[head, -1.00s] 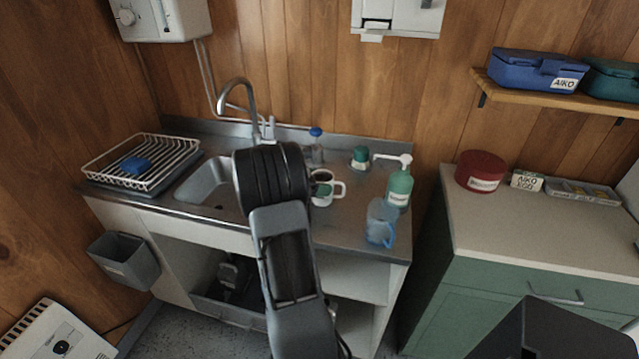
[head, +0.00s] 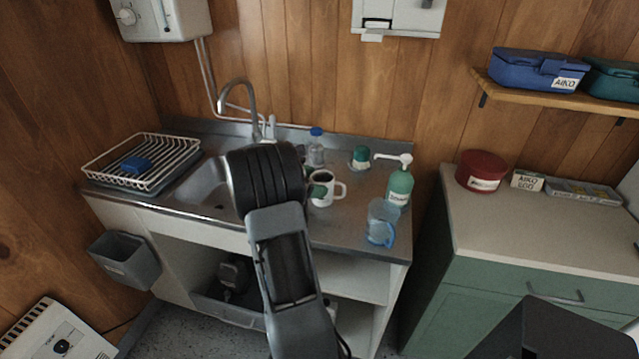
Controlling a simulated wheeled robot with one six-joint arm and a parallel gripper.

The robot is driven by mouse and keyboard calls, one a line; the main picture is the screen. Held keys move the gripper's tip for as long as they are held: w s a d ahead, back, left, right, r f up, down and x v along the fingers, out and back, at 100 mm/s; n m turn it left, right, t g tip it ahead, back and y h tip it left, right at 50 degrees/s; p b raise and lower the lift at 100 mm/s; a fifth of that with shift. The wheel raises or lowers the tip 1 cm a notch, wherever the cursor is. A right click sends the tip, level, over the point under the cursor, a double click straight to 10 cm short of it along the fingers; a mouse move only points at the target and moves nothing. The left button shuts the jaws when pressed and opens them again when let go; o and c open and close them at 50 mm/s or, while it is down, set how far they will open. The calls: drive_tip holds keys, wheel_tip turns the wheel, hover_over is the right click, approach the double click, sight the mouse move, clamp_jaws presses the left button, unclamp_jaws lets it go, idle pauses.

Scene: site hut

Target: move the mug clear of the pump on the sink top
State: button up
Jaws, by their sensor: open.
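The white mug (head: 328,195) stands upright on the steel sink top, with dark contents and its handle to the right. The pump (head: 399,187) is a green bottle with a white pump head, its nozzle pointing left. It stands to the right of the mug, with bare steel between them. My gripper (head: 313,181) is mostly hidden behind my dark wrist. Its green fingertips show at the mug's left side, one in front and one farther back, apart from each other. The gripper is open; whether a fingertip touches the mug I cannot tell.
A clear blue jug (head: 381,224) stands in front of the pump near the front edge. A green-capped jar (head: 360,157) and a blue-capped bottle (head: 316,150) stand behind the mug. The basin (head: 207,182) and white dish rack (head: 143,160) are to the left.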

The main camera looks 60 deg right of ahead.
drive_tip(key=v, duration=1)
drive_tip(key=s+a+m+t+y, duration=0.2)
drive_tip(key=a+m+t+y, duration=0.1)
drive_tip(key=a, duration=0.8)
drive_tip(key=s+a+f+m+t+y, duration=0.1)
drive_tip(key=s+a+m+t+y, duration=0.2)
drive_tip(key=a, duration=0.9)
drive_tip(key=s+a+f+m+t+y, duration=0.1)
drive_tip(key=a+m+t+y, duration=0.3)
drive_tip(key=a, duration=0.7)
drive_tip(key=shift+s+a+m+t+y, duration=0.25)
drive_tip(key=shift+s+m+t+y, duration=0.2)
drive_tip(key=shift+s+t, duration=0.35)
drive_tip(key=shift+s+f, duration=0.1)
